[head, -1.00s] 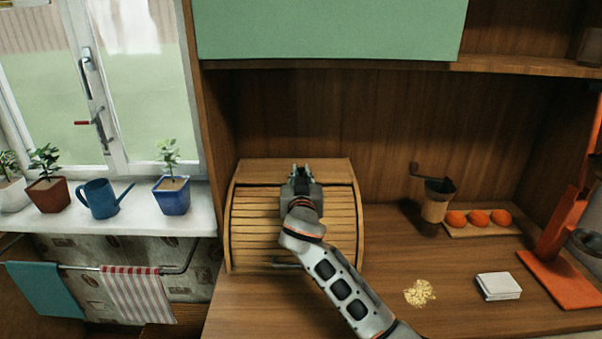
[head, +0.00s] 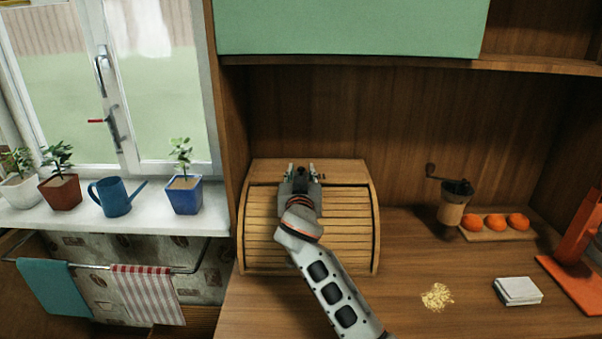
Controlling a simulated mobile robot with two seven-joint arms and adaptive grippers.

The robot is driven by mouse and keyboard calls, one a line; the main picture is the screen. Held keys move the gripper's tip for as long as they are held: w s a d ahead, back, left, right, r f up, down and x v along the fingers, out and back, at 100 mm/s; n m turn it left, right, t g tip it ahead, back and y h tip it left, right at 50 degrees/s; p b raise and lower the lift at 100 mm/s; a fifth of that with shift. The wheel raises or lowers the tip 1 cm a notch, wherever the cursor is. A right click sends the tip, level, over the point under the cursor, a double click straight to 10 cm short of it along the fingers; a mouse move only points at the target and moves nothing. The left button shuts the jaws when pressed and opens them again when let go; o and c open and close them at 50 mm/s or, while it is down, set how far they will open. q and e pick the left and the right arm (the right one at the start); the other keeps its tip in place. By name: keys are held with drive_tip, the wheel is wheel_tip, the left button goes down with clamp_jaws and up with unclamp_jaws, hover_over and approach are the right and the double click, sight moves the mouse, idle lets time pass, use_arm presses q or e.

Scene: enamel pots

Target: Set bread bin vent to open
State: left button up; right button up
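The wooden bread bin (head: 345,225) with its slatted roll front stands on the counter against the back panel. My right gripper (head: 301,170) is over the bin's upper front, at the edge of its flat top, pointing away from me. Its fingers are spread apart. A small dark piece shows between the fingertips; I cannot tell whether it is the vent's knob or part of the gripper. The vent and its setting cannot be made out, and my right arm covers the middle of the slats. My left gripper is not in view.
A coffee grinder (head: 454,202), a board with orange fruit (head: 496,222), a crumb pile (head: 437,297), a white stack (head: 517,291) and a red stand (head: 573,284) are on the right. The green cabinet (head: 350,27) hangs above. A blue watering can (head: 115,197) is on the sill.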

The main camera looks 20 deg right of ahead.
wheel_tip(320, 180, up, 10)
idle(0.6)
